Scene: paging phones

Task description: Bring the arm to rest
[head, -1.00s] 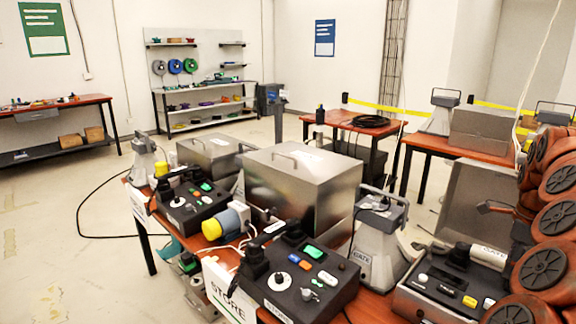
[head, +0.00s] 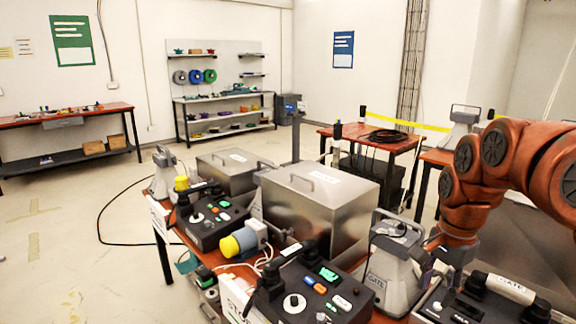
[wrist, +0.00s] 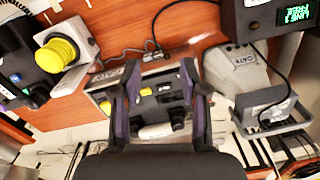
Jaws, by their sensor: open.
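My orange arm (head: 500,165) comes in from the right in the head view and bends down to my gripper (head: 445,268), low at the right beside a grey GATE speaker (head: 393,272). In the wrist view my gripper (wrist: 160,84) has its two dark fingers spread apart with nothing held. A paging phone console (wrist: 150,98) with yellow buttons shows beyond and between the fingers; I cannot tell the gap to it. The GATE console (head: 465,305) stands at the lower right in the head view, partly cut off.
Several consoles, a yellow-capped horn (head: 238,242) and two metal boxes, including the large one (head: 318,195), crowd the bench. The GATE speaker (wrist: 235,75) is close right of the fingers in the wrist view. Open floor (head: 60,235) lies at the left.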

